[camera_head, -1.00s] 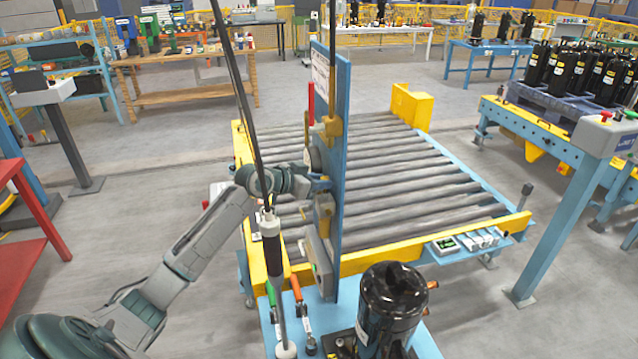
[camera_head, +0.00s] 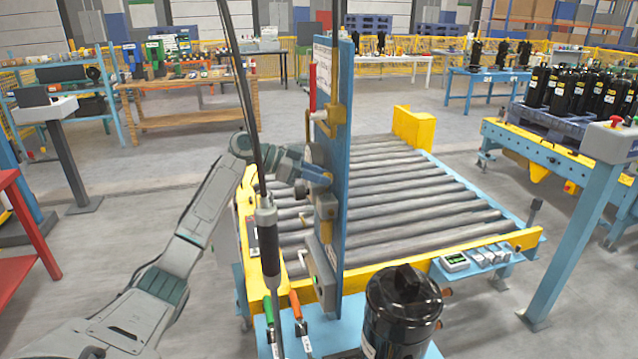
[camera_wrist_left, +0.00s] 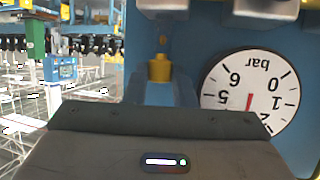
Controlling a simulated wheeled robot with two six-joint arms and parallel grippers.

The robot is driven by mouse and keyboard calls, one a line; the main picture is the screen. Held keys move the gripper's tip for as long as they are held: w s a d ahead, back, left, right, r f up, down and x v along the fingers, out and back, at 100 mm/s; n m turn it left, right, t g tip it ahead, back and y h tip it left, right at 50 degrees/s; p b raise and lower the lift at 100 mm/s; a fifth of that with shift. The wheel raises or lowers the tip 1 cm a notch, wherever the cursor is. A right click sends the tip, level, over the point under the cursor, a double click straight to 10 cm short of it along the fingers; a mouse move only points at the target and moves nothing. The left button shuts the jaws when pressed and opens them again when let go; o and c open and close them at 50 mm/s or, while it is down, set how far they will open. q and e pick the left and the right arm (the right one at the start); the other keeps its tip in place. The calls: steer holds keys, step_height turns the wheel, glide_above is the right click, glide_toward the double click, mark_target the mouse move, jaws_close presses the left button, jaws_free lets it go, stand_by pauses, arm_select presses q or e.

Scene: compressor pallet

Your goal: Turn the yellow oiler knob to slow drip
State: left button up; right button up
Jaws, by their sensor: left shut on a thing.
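In the head view my left gripper (camera_head: 320,178) reaches from the left to the upright blue panel (camera_head: 345,130); the knob itself cannot be made out there. A round white bar gauge (camera_wrist_left: 250,92) is to the right of the knob in the wrist view, upside down, with a red needle. My right gripper is not in view.
A brass-coloured fitting (camera_head: 327,206) is just below my left gripper. A red handle (camera_head: 312,85) and brass piping are above it. A black compressor (camera_head: 402,310) stands in front, and a roller conveyor (camera_head: 400,195) lies behind. A dark hanging cable tool (camera_head: 268,240) hangs close in front of my left arm.

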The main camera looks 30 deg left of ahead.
arm_select(q)
steer(key=shift+g, duration=0.3)
steer(key=o, duration=0.6)
steer(key=shift+o, duration=0.4)
